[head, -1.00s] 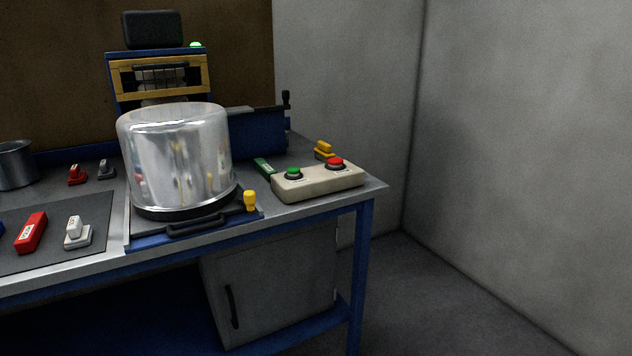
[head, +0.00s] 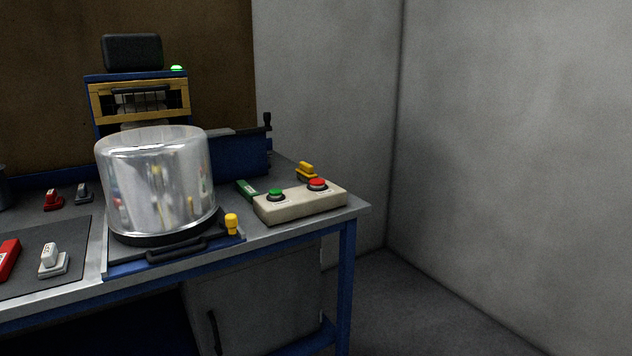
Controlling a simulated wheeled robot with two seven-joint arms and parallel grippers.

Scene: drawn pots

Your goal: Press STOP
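A beige control box (head: 300,207) lies near the right end of the table. It bears a red button (head: 317,184) on its right side and a green button (head: 276,194) on its left side. No label on the buttons can be read from here. Nothing touches the box from above. Neither of my grippers shows in the head view.
A large shiny clear cover (head: 155,182) stands on a blue-edged tray left of the box, with a yellow knob (head: 231,223) at its corner. A yellow item (head: 306,171) and a green item (head: 247,189) lie behind the box. A green lamp (head: 177,69) glows on the rear machine.

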